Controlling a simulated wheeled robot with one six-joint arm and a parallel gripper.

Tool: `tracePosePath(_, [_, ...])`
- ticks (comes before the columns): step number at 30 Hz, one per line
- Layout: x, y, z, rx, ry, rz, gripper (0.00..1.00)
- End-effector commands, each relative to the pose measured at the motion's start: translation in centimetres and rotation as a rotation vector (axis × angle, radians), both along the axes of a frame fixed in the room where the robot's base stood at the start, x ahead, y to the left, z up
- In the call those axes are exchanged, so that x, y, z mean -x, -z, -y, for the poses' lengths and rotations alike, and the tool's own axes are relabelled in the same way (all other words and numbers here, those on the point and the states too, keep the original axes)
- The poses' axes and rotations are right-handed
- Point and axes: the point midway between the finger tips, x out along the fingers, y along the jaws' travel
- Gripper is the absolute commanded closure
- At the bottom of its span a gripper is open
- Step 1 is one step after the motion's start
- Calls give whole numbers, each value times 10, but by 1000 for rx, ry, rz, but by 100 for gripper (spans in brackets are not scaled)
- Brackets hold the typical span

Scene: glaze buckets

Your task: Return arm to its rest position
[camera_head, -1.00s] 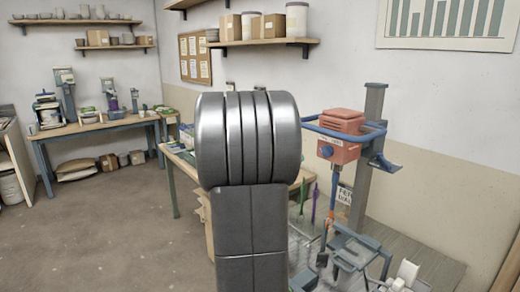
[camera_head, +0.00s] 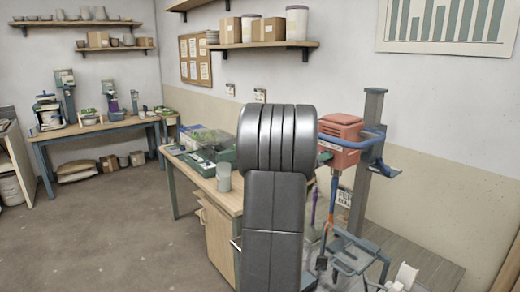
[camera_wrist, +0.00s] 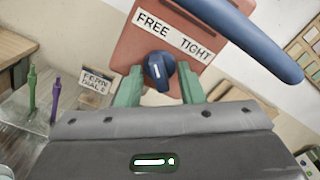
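My gripper (camera_wrist: 161,74) shows in the wrist view as two green fingers, spread apart and with nothing held between them. A blue knob (camera_wrist: 160,70) on a red box (camera_wrist: 125,45) appears between and beyond the fingers. The box carries the words "FREE" and "TIGHT". I cannot tell how far the fingertips are from the knob, and no contact is clear. In the head view, my dark arm stands in front of the red box (camera_head: 340,130) and covers its left part, where the knob is hidden. The box is on a grey post (camera_head: 372,105) with a blue bar.
A wooden table (camera_head: 225,198) with a clear-lidded tray (camera_head: 205,140) and a grey cup (camera_head: 223,178) stands left of my arm. Green and purple upright tools (camera_wrist: 32,90) and a labelled card (camera_wrist: 96,80) are left in the wrist view. The floor at left is open.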

Motion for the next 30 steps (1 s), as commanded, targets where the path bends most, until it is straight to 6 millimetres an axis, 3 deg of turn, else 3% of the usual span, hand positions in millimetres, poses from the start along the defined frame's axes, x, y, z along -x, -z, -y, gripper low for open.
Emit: tracePosePath(30, [0,0,-1,-563,-2,721,65])
